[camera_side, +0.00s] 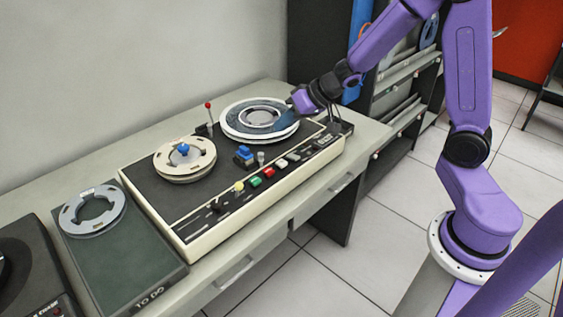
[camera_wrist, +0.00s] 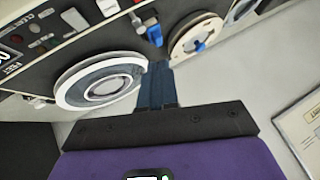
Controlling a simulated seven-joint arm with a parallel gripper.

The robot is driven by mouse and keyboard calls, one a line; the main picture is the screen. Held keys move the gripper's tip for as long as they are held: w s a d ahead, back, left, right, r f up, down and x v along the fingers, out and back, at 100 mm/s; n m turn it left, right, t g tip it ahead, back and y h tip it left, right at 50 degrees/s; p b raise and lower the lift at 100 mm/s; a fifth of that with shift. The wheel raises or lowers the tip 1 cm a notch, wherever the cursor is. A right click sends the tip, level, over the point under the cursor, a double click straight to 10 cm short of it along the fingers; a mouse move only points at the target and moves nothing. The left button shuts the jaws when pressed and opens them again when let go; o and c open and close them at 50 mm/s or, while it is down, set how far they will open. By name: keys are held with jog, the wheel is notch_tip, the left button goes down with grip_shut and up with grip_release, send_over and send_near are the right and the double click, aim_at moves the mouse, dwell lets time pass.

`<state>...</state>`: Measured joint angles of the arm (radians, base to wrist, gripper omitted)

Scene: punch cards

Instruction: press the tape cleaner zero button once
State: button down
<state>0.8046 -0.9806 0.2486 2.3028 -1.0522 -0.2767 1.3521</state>
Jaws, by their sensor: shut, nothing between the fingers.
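The tape cleaner (camera_side: 215,215) is a cream-edged machine with a dark top on the desk. I cannot tell which control is the zero button; labels in the wrist view are too small to read surely. My gripper (camera_side: 283,124) is shut and empty, its blue fingers over or beside the right-hand reel (camera_side: 244,112). In the wrist view the fingers (camera_wrist: 156,72) point up the picture, just right of the white-rimmed reel (camera_wrist: 75,92).
A cream reel with a blue hub (camera_side: 184,159) sits on the machine's left. A loose reel (camera_side: 92,211) lies on the green "TO DO" mat (camera_side: 115,258).

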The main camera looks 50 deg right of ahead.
aim_at(285, 162)
jog(key=shift+w+d+f+m+y, duration=0.5)
jog(key=shift+w+d+m, duration=0.1)
jog(key=shift+d, duration=0.15)
jog(key=shift+f, duration=4.35)
jog(key=shift+f, duration=0.2)
jog(key=shift+f, duration=0.25)
jog(key=shift+f, duration=0.85)
jog(key=shift+r, duration=0.2)
jog(key=shift+s+r, duration=0.1)
jog(key=shift+r, duration=1)
jog(key=shift+r, duration=0.1)
